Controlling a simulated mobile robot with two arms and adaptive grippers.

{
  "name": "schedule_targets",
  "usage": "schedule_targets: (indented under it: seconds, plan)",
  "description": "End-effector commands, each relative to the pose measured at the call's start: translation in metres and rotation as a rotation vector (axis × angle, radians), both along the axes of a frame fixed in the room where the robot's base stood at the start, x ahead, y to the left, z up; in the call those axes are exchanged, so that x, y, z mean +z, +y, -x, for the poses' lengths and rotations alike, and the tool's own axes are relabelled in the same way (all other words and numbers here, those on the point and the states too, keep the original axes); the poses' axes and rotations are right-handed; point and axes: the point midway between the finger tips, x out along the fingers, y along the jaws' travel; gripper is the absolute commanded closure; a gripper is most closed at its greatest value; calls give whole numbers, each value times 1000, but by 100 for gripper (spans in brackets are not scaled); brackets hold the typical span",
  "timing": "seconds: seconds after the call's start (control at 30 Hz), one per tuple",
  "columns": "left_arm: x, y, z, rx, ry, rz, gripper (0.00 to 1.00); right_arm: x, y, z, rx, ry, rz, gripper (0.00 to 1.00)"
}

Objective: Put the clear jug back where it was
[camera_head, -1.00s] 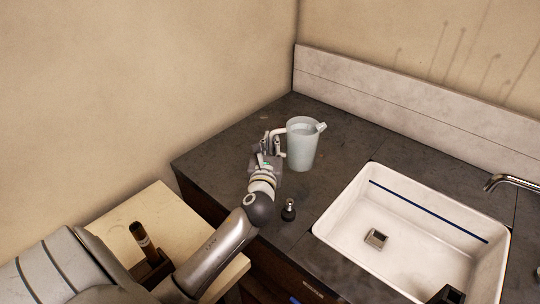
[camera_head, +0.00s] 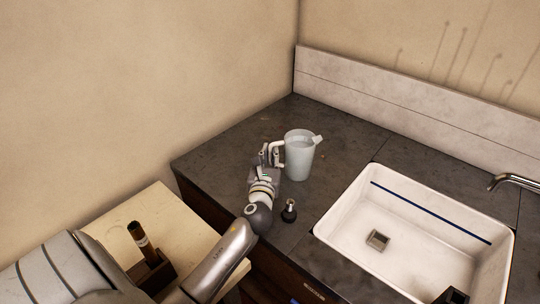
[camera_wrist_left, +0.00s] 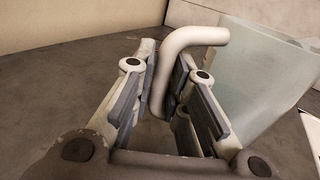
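The clear jug (camera_head: 299,158), frosted and pale, is upright over the dark counter left of the sink. Its spout points right and its handle (camera_head: 278,153) points left. My left gripper (camera_head: 270,157) is at the handle. In the left wrist view the grey handle (camera_wrist_left: 161,80) passes between the fingers of the left gripper (camera_wrist_left: 166,88), with the far pads close against both sides. The jug body (camera_wrist_left: 255,75) is just right of the fingers. I cannot tell whether the jug's base touches the counter. My right gripper is out of view.
A small dark bottle with a light top (camera_head: 289,211) stands close to my left wrist. The white sink (camera_head: 410,235) and its tap (camera_head: 515,181) are at the right. A wooden holder with a dark stick (camera_head: 143,240) is on the pale side table (camera_head: 117,221). The back-left counter is clear.

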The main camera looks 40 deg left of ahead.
Motion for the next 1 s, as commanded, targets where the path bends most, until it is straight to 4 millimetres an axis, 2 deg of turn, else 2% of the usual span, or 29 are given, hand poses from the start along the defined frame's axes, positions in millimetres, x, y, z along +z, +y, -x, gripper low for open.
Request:
schedule_targets:
  seconds: [0.03, 0.1, 0.5, 0.67, 1.0]
  plan:
    - [-1, 0, 0, 0, 2, 1, 75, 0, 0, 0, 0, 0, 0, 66]
    - [-1, 0, 0, 0, 2, 1, 68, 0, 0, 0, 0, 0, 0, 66]
    - [3, -2, 2, -1, 3, -1, 68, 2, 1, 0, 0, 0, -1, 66]
    - [1, -13, 24, -1, 3, 1, 68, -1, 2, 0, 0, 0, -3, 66]
    - [1, -47, 84, -1, 1, 2, 68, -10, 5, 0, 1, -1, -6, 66]
